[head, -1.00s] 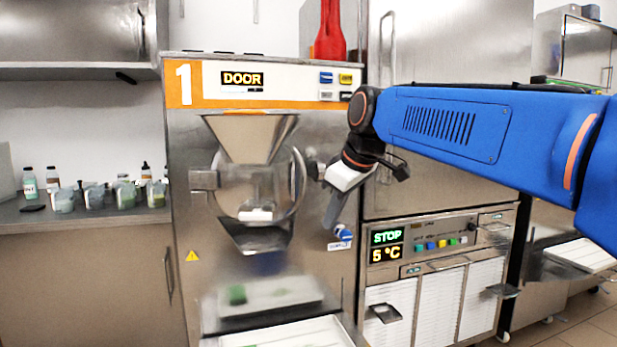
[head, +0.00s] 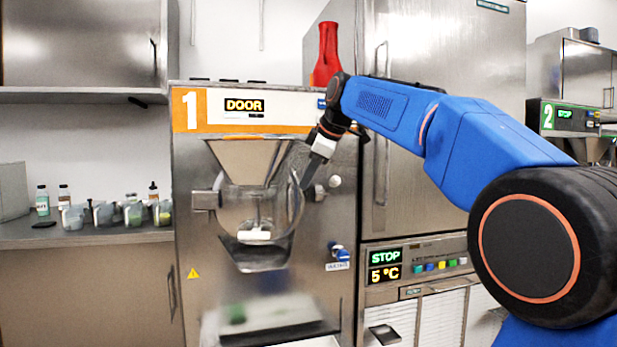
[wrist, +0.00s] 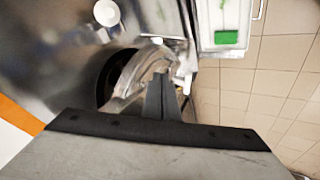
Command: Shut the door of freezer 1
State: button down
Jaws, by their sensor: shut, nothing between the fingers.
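Freezer 1 (head: 190,240) is a steel cabinet with an orange-and-white top panel, and its display (head: 244,105) reads DOOR. Its round door (head: 225,215), with a funnel above and a spout below, is hinged at the left. In the wrist view the door (wrist: 135,75) stands ajar beside a dark round opening (wrist: 113,72). My gripper (head: 305,184) is shut and empty at the door's right rim; its fingers also show in the wrist view (wrist: 160,85), close to the rim. I cannot tell whether they touch it.
A blurred tray shelf (head: 270,318) juts out below the spout. A red bottle-like object (head: 327,55) stands on top. A steel cabinet (head: 430,200) with a STOP display is at the right. Several small tubs (head: 105,214) stand on the left counter (head: 90,236).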

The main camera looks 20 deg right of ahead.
aim_at(298, 195)
jog(key=x, duration=0.6)
jog(key=shift+w+a+f, duration=0.1)
jog(key=shift+w+f, duration=0.15)
jog(key=w+n, duration=0.1)
jog(key=w, duration=0.1)
jog(key=w+d+n+y, duration=0.1)
jog(key=w, duration=0.2)
jog(key=w+d+n, duration=0.1)
jog(key=w, duration=0.1)
jog(key=shift+w+d+g+y, duration=0.1)
jog(key=shift+w+g+y, duration=0.05)
jog(key=shift+g+y, duration=0.2)
jog(key=shift+w+d+r+n+g, duration=0.1)
jog(key=shift+w+n+g, duration=0.2)
jog(key=shift+w, duration=0.4)
